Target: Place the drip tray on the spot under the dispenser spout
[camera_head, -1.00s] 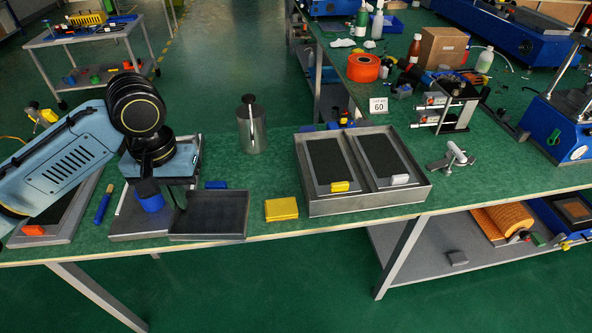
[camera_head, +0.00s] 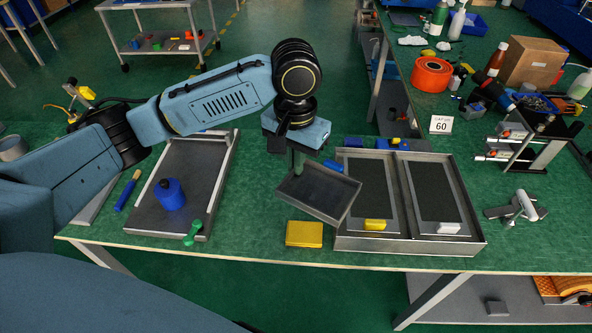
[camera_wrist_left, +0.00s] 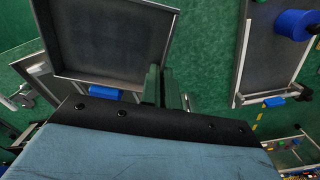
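The drip tray, a small dark grey open tray (camera_head: 318,192), hangs from my left gripper (camera_head: 298,165) between the long tray on the left and the twin-panel tray on the right. It looks turned at an angle and raised above the bench. In the left wrist view the tray (camera_wrist_left: 105,45) fills the upper left, and the green fingers of my left gripper (camera_wrist_left: 162,88) are at its edge, seemingly closed on its wall. I cannot make out a dispenser spout or the spot under it; my left wrist blocks part of the bench behind. My right gripper is not in view.
A long grey tray (camera_head: 229,165) holds a blue spool (camera_head: 170,195) and a green item (camera_head: 193,232). A yellow block (camera_head: 304,234) lies at the front edge, just below the drip tray. The twin-panel tray (camera_head: 400,246) stands close on the right. A brush (camera_head: 127,190) lies left.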

